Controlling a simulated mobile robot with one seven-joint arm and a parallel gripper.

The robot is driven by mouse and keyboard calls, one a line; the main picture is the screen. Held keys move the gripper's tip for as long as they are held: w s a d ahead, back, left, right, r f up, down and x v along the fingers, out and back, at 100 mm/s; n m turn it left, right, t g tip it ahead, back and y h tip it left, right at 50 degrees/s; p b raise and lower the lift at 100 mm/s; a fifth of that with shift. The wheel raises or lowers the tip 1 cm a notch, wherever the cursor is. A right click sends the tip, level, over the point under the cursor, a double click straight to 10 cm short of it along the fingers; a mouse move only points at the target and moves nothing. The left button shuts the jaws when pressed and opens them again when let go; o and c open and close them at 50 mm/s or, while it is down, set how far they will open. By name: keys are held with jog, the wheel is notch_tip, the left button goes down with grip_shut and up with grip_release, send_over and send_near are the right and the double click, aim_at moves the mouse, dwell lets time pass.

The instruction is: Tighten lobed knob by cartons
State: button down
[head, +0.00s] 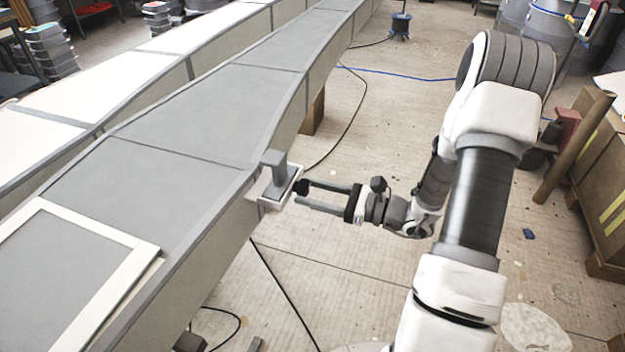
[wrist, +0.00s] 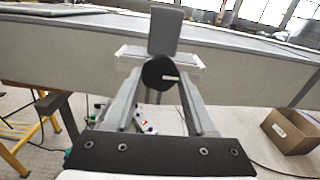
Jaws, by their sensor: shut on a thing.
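The lobed knob (head: 301,187) is a small black knob on the near side of a light plate with a grey upright block (head: 273,165), at the edge of the long grey mould. In the wrist view the knob (wrist: 157,73) is a dark round shape with a pale mark pointing right. My gripper (head: 302,192) reaches in from the right, level, with its two long grey fingers on either side of the knob. In the wrist view the fingertips (wrist: 160,72) are shut on it. The knob's far side and its shaft are hidden.
The long grey mould (head: 190,105) fills the left. An open carton (wrist: 288,132) stands at the right in the wrist view. Brown boxes (head: 598,165) and a leaning tube (head: 573,147) are at the right. Cables (head: 283,290) lie on otherwise fairly clear floor.

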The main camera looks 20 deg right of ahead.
jog(key=m+p, duration=0.4)
jog(key=shift+s+r+m, duration=0.1)
jog(key=shift+r+m, duration=0.15)
jog(key=shift+m, duration=0.05)
jog(key=m+p, duration=0.4)
jog(key=shift+a+m, duration=0.1)
jog(key=shift+m, duration=0.2)
jog(key=m+p, duration=0.3)
jog(key=m, duration=0.1)
jog(key=shift+s, duration=0.1)
jog(key=shift+m+p, duration=0.95)
jog(key=shift+m, duration=1.05)
jog(key=shift+c, duration=1.1)
grip_release()
